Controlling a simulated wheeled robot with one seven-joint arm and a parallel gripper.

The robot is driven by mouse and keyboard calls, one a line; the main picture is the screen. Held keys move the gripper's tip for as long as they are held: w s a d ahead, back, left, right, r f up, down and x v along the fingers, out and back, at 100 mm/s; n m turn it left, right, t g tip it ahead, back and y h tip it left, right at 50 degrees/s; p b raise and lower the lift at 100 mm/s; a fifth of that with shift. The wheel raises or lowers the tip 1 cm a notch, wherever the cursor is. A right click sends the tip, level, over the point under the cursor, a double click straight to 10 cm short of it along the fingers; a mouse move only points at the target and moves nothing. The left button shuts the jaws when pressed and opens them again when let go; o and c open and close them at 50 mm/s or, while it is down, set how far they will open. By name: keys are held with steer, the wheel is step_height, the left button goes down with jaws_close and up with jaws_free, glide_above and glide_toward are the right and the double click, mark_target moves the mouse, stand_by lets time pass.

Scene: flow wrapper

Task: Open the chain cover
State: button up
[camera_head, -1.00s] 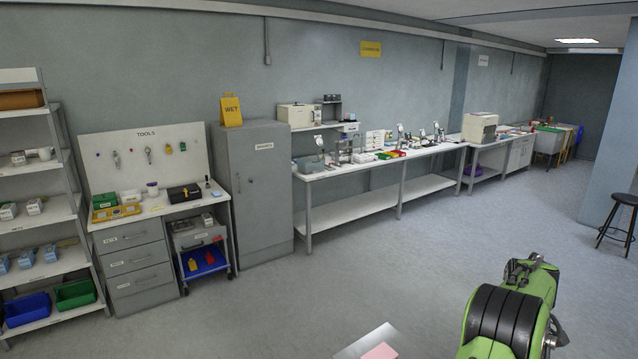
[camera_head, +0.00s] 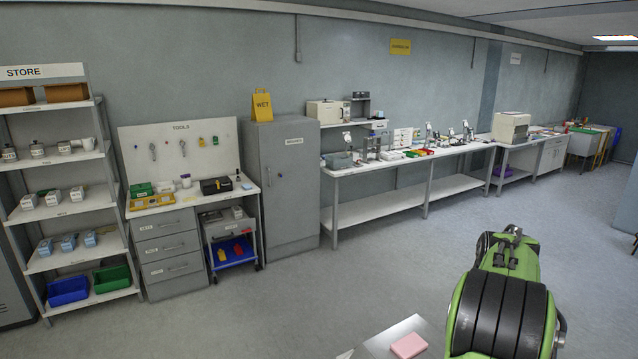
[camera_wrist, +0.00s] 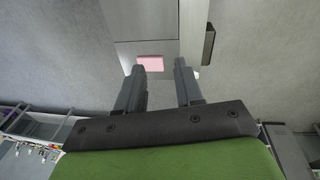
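No chain cover can be made out for certain in either view. My gripper (camera_wrist: 159,77) shows in the wrist view with its two dark fingers apart and nothing between them. Beyond the fingertips lies a pale flat surface with a pink block (camera_wrist: 151,62) on it. In the head view my green and black arm is at the lower right, and its gripper cannot be made out there. The pink block (camera_head: 409,345) is at the bottom edge on a pale surface (camera_head: 385,340), left of my arm.
A shelf rack (camera_head: 62,210), a tool bench (camera_head: 160,222), a grey cabinet (camera_head: 284,190) and a long workbench (camera_head: 345,172) line the wall. A yellow WET sign (camera_head: 262,104) stands on the cabinet. The floor between them and me is clear.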

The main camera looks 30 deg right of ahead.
steer(key=w+a+r+t+b, duration=0.1)
steer(key=w+a+r+b, duration=0.15)
steer(key=a, duration=0.85)
steer(key=w+a+r+t+b, duration=0.1)
steer(key=w+a, duration=0.2)
steer(key=a, duration=0.8)
steer(key=s+a+f+t+b, duration=0.1)
steer(key=s+a+f, duration=0.1)
steer(key=s+a, duration=0.4)
steer(key=s+a+f+m+t+y+b, duration=0.1)
steer(key=s+a+f+b, duration=0.1)
steer(key=s+a, duration=0.4)
steer(key=a+f, duration=0.1)
steer(key=a, duration=0.4)
steer(key=shift+s+a+f+b, duration=0.2)
steer(key=shift+a+f+b, duration=0.05)
steer(key=shift+a+b, duration=0.1)
